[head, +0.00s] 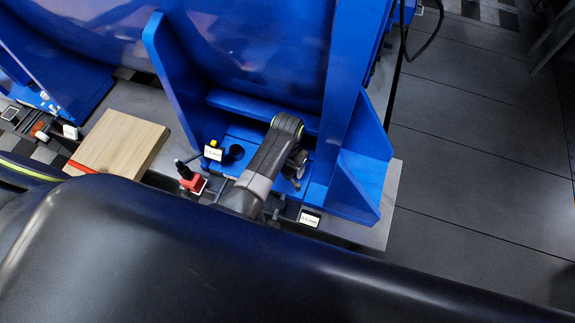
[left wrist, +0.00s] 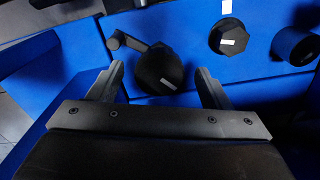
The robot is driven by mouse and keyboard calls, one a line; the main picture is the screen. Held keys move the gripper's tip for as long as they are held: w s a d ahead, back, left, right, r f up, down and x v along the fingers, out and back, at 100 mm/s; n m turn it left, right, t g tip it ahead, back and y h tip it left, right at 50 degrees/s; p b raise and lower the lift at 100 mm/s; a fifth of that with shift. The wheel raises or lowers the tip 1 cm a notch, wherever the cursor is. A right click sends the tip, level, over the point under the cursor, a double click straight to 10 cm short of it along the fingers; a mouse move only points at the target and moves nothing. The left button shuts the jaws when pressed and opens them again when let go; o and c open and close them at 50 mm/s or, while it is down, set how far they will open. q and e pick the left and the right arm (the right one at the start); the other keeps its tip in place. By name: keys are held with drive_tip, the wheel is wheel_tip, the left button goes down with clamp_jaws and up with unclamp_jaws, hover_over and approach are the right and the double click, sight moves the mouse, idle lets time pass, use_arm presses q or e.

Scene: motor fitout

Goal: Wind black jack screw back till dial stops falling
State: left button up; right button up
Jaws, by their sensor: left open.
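In the left wrist view a round black screw head (left wrist: 160,72) with a pale mark and a short crank arm stands against the blue metal. I take it for the black jack screw. My left gripper (left wrist: 160,80) is open, with one finger on each side of the head and gaps showing; I cannot tell how deep the fingers reach. In the head view my left gripper (head: 296,167) is low by the blue foot (head: 345,190), and my own arm hides the screw. Small white readouts stand at the left (head: 213,153) and right (head: 309,219); their figures are too small to read.
A dark hex bolt head (left wrist: 228,38) and a black cylinder (left wrist: 295,47) are right of the screw. A red block with a black top (head: 190,181) and a wooden board (head: 120,143) lie left of my arm. Open floor (head: 480,150) is at the right.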

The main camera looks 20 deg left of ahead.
use_arm(q)
drive_tip(key=shift+f, duration=0.3)
use_arm(e)
drive_tip(key=shift+w+a+r, duration=0.1)
drive_tip(key=shift+w+r, duration=0.05)
drive_tip(key=shift+r, duration=0.15)
use_arm(q)
drive_tip(key=c, duration=1)
